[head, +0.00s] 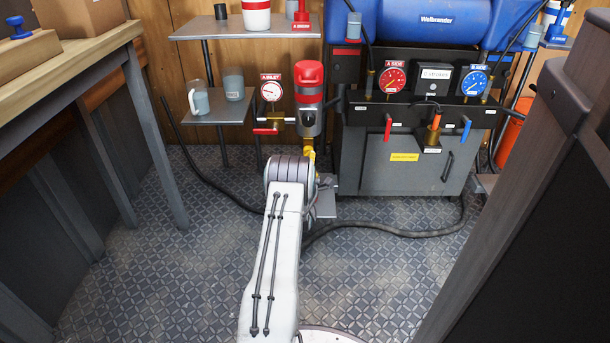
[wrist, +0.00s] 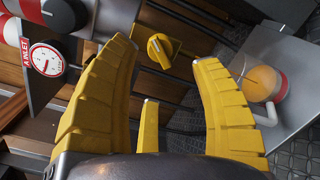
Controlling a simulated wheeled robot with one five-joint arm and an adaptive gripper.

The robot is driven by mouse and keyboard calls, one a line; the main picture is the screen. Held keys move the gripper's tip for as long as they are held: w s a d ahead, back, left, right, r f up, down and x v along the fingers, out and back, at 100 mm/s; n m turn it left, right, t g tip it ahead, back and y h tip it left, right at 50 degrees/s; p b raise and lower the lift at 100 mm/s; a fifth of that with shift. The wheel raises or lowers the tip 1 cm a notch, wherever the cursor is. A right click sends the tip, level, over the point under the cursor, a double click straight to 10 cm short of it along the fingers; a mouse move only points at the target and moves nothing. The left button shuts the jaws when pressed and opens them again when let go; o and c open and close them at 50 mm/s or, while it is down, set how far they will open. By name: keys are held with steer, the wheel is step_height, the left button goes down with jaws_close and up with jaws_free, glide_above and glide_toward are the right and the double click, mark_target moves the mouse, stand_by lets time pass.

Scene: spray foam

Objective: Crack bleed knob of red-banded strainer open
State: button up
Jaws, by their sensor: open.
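The red-banded strainer (head: 309,97) stands upright near the back wall, with a red cap and a red band on its grey body. In the wrist view, a yellow knob (wrist: 160,50) with a raised grip bar sits near the grey body at the top. My gripper (wrist: 165,56) is open, its yellow fingers on either side of the knob's line and a third finger lower between them. The knob shows beyond the fingertips, with no contact visible. In the head view my arm covers most of the gripper; the yellow below the strainer could be fingers or knob.
A cup with a red band (wrist: 264,84) stands on a grey plate (wrist: 284,42) right of the fingers. The A INLET gauge (wrist: 46,59) is at left. A dark machine with gauges (head: 405,155) stands right of the strainer; a workbench (head: 75,65) is at left.

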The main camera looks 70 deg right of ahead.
steer(key=v, duration=0.4)
steer(key=shift+a, duration=0.25)
steer(key=shift+r, duration=0.1)
stand_by(0.7)
